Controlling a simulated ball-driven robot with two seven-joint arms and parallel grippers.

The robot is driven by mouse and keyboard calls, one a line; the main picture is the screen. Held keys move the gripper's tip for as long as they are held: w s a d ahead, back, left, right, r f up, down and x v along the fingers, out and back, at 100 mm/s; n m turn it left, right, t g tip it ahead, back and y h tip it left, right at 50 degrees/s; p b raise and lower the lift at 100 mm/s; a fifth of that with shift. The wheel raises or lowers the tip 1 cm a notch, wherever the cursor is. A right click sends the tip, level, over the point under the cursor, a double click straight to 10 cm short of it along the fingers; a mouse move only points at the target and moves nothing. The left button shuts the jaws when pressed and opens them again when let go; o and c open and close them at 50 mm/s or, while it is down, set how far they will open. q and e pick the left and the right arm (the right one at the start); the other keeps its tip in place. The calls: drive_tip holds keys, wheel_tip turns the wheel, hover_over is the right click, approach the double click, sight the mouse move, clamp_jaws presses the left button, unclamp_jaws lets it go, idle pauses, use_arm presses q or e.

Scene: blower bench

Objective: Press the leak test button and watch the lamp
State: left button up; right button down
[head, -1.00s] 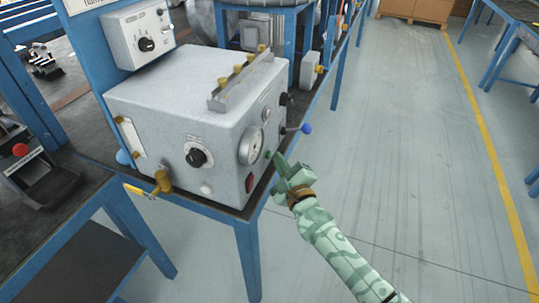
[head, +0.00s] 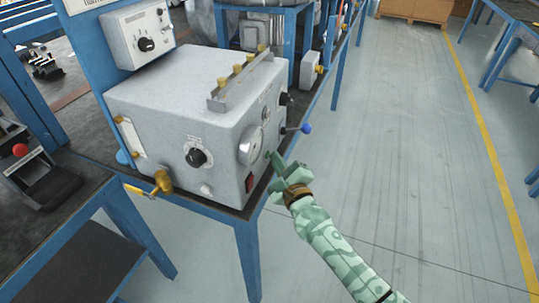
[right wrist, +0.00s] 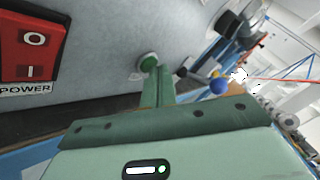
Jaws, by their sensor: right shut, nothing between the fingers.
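The grey test box (head: 180,100) stands on the blue-framed bench. Its right-hand face carries a round gauge (head: 251,145) and a small round fitting (head: 266,113); I cannot tell whether that is the lamp or whether it is lit. A green button (right wrist: 148,62) in a metal ring shows in the right wrist view. My right gripper (head: 271,156) is shut and empty, its tip at that face. In the right wrist view its fingertips (right wrist: 156,72) overlap the button's lower edge; I cannot tell whether they touch. In the head view the tip hides the button. My left gripper is out of view.
A red power switch (head: 249,183) sits low on the box, left of my right gripper. A lever with a blue knob (head: 306,128) sticks out just above and to the right. A black knob (head: 196,157) is on the front. Open floor (head: 400,150) lies to the right.

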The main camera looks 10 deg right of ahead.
idle(0.3)
drive_tip(key=shift+s+d, duration=0.45)
drive_tip(key=shift+d, duration=0.15)
drive_tip(key=shift+s+d, duration=0.7)
drive_tip(key=shift+d, duration=0.35)
drive_tip(key=shift+s+d, duration=0.7)
drive_tip(key=shift+d, duration=0.35)
